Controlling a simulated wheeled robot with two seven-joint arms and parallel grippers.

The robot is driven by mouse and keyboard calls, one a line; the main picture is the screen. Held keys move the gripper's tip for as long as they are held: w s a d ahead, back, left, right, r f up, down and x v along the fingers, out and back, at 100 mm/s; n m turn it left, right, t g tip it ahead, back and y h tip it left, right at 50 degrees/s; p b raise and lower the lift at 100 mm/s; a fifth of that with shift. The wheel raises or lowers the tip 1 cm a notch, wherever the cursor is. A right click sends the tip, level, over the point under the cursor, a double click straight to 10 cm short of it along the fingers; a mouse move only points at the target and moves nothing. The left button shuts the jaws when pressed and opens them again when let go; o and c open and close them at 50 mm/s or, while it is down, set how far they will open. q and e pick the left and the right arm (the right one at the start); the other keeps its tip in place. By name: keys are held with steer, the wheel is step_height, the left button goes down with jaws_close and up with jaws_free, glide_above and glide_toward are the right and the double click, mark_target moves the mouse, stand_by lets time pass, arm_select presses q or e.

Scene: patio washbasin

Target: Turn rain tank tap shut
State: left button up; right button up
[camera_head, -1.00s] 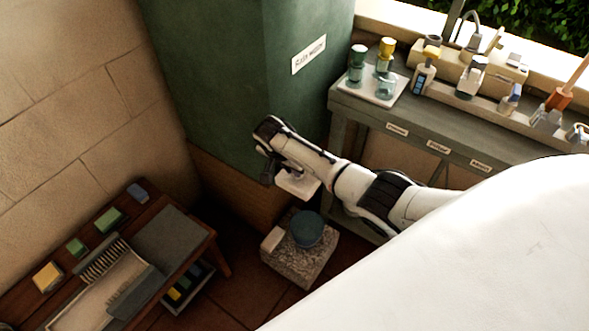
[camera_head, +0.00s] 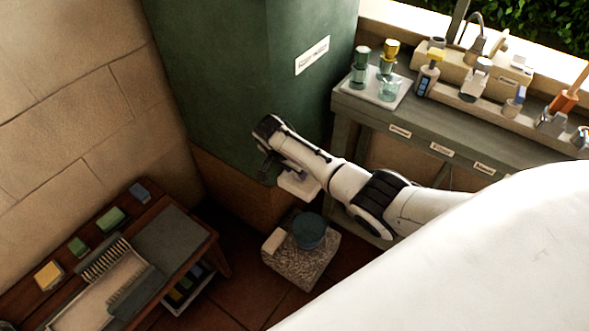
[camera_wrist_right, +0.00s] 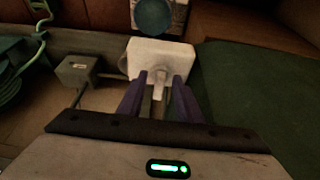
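The green rain tank (camera_head: 225,80), with a white label, stands at the back centre in the head view. It also fills the right of the right wrist view (camera_wrist_right: 245,100). In the right wrist view, my right gripper's two dark fingers (camera_wrist_right: 159,82) are apart. A pale narrow piece, apparently the tap's lever (camera_wrist_right: 158,88), stands between them, joined to a white block (camera_wrist_right: 160,57). Gaps show on both sides. The arm hides the tap in the head view. My left gripper is out of view.
A blue round vessel (camera_head: 309,231) sits on a stone block (camera_head: 300,268) below my right gripper. A grey counter (camera_head: 365,112) with bottles and a white tray (camera_head: 400,97) is at the right. A low wooden bench (camera_head: 215,240) with brushes and sponges is at the left.

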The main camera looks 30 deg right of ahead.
steer(key=shift+a, duration=0.1)
steer(key=shift+a+r, duration=0.1)
steer(key=shift+r, duration=0.3)
arm_select(q)
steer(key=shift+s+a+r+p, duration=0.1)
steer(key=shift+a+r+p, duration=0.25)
steer(key=shift+p, duration=0.35)
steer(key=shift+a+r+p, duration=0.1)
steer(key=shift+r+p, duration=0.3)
steer(key=shift+p, duration=0.3)
arm_select(e)
steer(key=v, duration=0.9)
steer(key=shift+r, duration=0.2)
steer(key=shift+s, duration=0.15)
